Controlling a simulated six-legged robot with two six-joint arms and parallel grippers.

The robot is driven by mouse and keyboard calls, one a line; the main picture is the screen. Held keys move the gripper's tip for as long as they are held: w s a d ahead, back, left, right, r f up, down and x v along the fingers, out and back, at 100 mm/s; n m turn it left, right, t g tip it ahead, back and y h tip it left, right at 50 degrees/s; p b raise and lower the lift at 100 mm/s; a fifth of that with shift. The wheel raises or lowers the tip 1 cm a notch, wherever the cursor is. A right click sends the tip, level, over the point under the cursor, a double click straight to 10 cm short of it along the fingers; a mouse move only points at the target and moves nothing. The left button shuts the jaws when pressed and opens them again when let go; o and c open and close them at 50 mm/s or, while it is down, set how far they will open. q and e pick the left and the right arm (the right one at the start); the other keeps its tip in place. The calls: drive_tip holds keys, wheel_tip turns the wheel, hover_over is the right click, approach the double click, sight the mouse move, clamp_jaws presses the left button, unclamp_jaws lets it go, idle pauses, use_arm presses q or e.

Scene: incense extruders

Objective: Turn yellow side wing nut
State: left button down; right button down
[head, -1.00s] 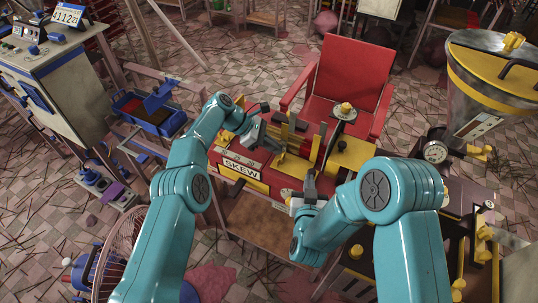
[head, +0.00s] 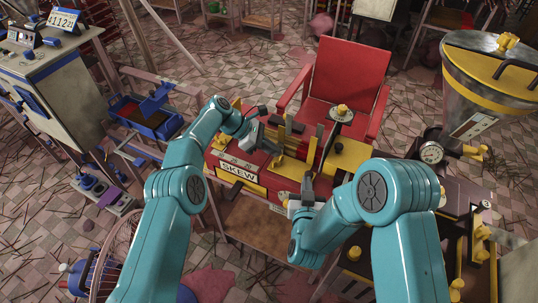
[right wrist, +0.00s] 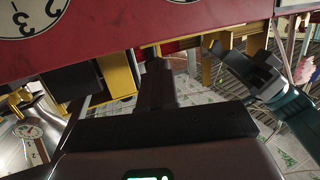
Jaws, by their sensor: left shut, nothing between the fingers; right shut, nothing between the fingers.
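A red machine with a SKEW label (head: 238,170) stands in front of me in the head view, with several yellow upright pieces and a yellow block (head: 347,157) on top. I cannot tell which of its yellow parts is the side wing nut. My left gripper (head: 254,140) is shut and empty over the machine's left part. My right gripper (head: 308,185) is shut and empty at its front right. In the right wrist view the right gripper's dark fingers (right wrist: 156,85) point at yellow pieces (right wrist: 118,76) beside a red panel (right wrist: 130,30). Contact is unclear.
A red chair (head: 348,75) stands behind the machine. A metal hopper with a yellow lid (head: 490,65) is at the right, with a round gauge (head: 432,153) and a yellow wing-shaped knob (head: 476,150) near it. A blue tray (head: 146,122) and a console (head: 55,85) are at the left.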

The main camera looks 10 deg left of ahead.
use_arm(q)
drive_tip(key=shift+s+d, duration=0.25)
drive_tip(key=shift+s, duration=0.4)
drive_tip(key=c, duration=1.7)
unclamp_jaws()
drive_tip(key=v, duration=1.1)
drive_tip(key=shift+a+r, duration=0.2)
drive_tip(key=o, duration=0.5)
drive_tip(key=shift+r, duration=0.1)
drive_tip(key=o, duration=0.7)
drive_tip(key=shift+s+d+f+m+g+y, duration=0.2)
drive_tip(key=shift+s+d+m+y, duration=0.1)
drive_tip(key=shift+d+m+y, duration=0.25)
drive_tip(key=shift+s+d+f+m+g+y, duration=0.1)
drive_tip(key=shift+s+d+f+m+y, duration=0.2)
drive_tip(key=shift+d+m+y, duration=0.25)
drive_tip(key=m+t+y, duration=0.5)
drive_tip(key=m+y, duration=0.3)
drive_tip(key=m, duration=0.6)
approach(278, 159)
drive_tip(key=x, duration=0.9)
